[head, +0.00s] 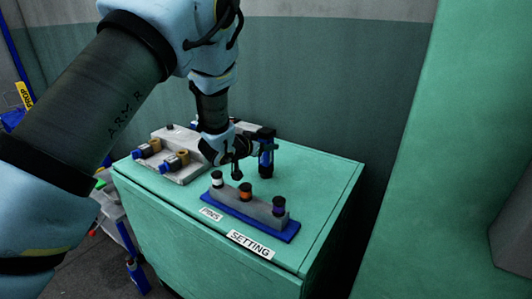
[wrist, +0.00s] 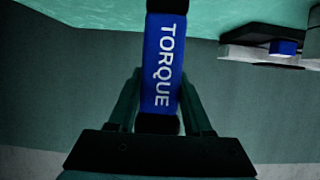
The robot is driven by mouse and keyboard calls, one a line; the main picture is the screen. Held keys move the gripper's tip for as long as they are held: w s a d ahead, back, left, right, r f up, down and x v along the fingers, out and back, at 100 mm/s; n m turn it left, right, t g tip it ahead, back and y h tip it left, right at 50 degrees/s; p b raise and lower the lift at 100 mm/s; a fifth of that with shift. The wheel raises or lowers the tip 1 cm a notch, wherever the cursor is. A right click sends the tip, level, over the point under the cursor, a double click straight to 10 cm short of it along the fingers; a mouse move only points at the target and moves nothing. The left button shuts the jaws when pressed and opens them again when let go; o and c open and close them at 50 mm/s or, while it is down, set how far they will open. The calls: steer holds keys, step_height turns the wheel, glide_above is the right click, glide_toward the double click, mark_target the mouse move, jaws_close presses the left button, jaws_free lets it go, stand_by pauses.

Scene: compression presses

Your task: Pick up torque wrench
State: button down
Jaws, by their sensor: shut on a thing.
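The torque wrench has a blue grip lettered TORQUE with black parts at both ends; it fills the middle of the wrist view (wrist: 163,62). In the head view the torque wrench (head: 266,160) is upright at the back right of the green cabinet top. My gripper (wrist: 160,85) is shut on the blue grip, with one finger on each side. In the head view my gripper (head: 256,146) reaches to it from the left, partly hidden by my wrist. I cannot tell whether the wrench's lower end touches the cabinet top.
A blue-based grey rack (head: 246,209) with three capped pins stands at the front of the cabinet top (head: 318,180), by PINS and SETTING labels. A pale block (head: 185,172) with blue and brass fittings is at the left. A wall rises behind; a green panel (head: 440,150) stands right.

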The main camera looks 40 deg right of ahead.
mark_target(266, 130)
steer(key=shift+r, duration=0.15)
steer(key=shift+r, duration=0.1)
step_height(266, 130, up, 10)
steer(key=shift+f+b, duration=0.1)
steer(key=shift+b, duration=1)
steer(key=shift+w, duration=0.1)
